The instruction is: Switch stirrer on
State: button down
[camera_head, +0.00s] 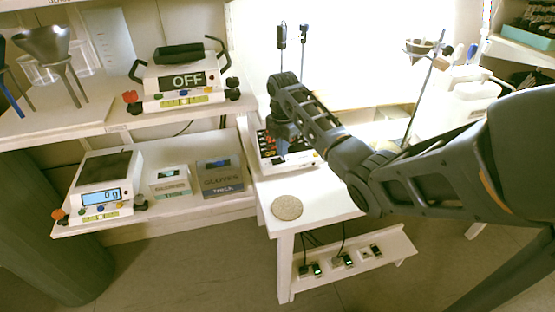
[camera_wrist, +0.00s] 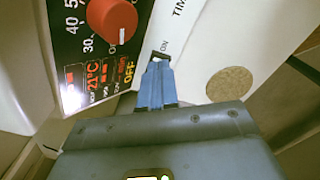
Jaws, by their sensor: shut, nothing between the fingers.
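The stirrer (camera_head: 305,161) is a white device with a black front panel on the white bench, partly hidden behind my arm in the head view. In the wrist view its panel shows a red knob (camera_wrist: 112,19), a red 21°C readout (camera_wrist: 95,77) and a yellow OFF mark. A small dark switch (camera_wrist: 160,57) marked ON sits on the white casing. My gripper (camera_wrist: 157,68) is shut and empty, its blue fingertips at the switch, seemingly touching it. In the head view my gripper (camera_head: 283,148) points down at the stirrer front.
A round cork mat (camera_head: 287,208) lies on the bench in front of the stirrer. Thin metal rods rise behind my arm.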

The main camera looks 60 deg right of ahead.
aim_at(282, 159)
jog(key=shift+f+b, duration=0.55)
jog(key=shift+f, duration=0.45)
dwell(0.7)
notch_tip(282, 159, up, 7)
jog(key=p, duration=0.6)
jog(key=shift+p, duration=0.35)
dwell(0.4)
